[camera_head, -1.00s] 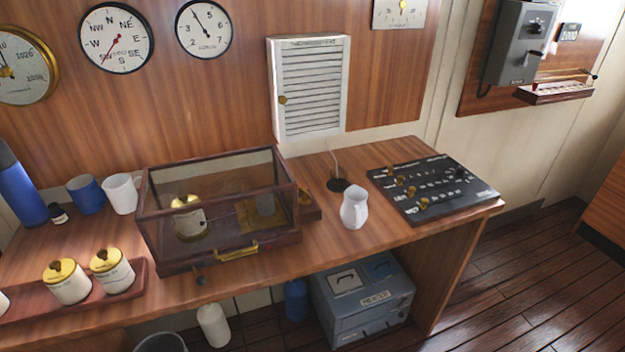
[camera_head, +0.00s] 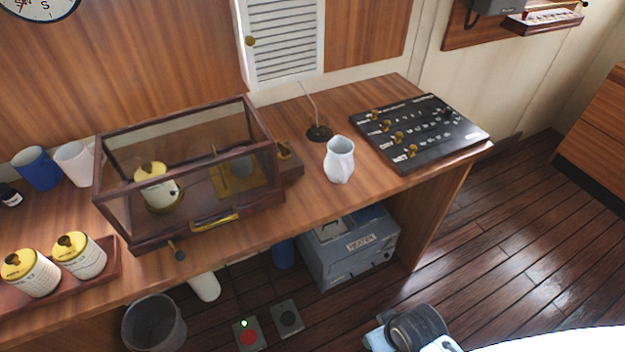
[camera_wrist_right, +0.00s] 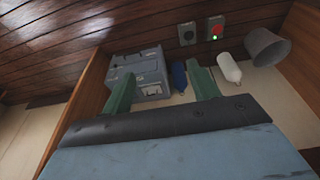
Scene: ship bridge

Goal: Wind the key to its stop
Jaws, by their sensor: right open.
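A glass-sided wooden case (camera_head: 190,235) stands on the desk in the head view. Inside it is a cream drum with a brass top (camera_head: 157,188) and a brass plate (camera_head: 240,182). I cannot tell which part is the key. My right gripper (camera_wrist_right: 162,80) is open and empty in the right wrist view, facing the space under the desk. My left gripper is not in view.
A white jug (camera_head: 339,160) and a black switch panel (camera_head: 420,130) stand right of the case. Canisters sit in a tray (camera_head: 108,267) at left. A heater (camera_head: 350,250), a bin (camera_head: 153,322) and two pedals are below. Open floor lies at right.

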